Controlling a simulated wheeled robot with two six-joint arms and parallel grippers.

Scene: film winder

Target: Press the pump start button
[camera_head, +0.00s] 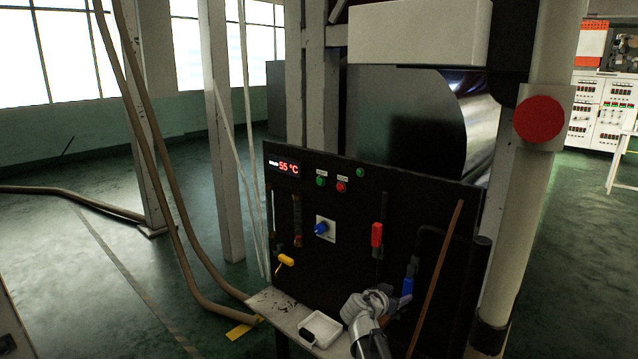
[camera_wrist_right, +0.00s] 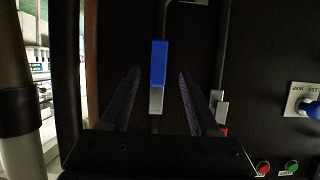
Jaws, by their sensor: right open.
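The black control panel (camera_head: 340,240) has a green button (camera_head: 320,181) and a red button (camera_head: 341,187) near its top, under small labels too small to read. Another green button (camera_head: 360,172) sits to their right. In the right wrist view a red button (camera_wrist_right: 263,168) and a green button (camera_wrist_right: 291,167) show at the lower right. My right gripper (camera_head: 396,304) is low at the panel's right side, below the buttons. Its fingers are open, with a blue valve handle (camera_wrist_right: 158,63) between them in the picture; contact cannot be told. My left gripper is out of view.
A red temperature display (camera_head: 288,168), a blue knob (camera_head: 321,228), a yellow handle (camera_head: 286,260) and a red handle (camera_head: 377,234) are on the panel. A large red button (camera_head: 539,119) is on the right post.

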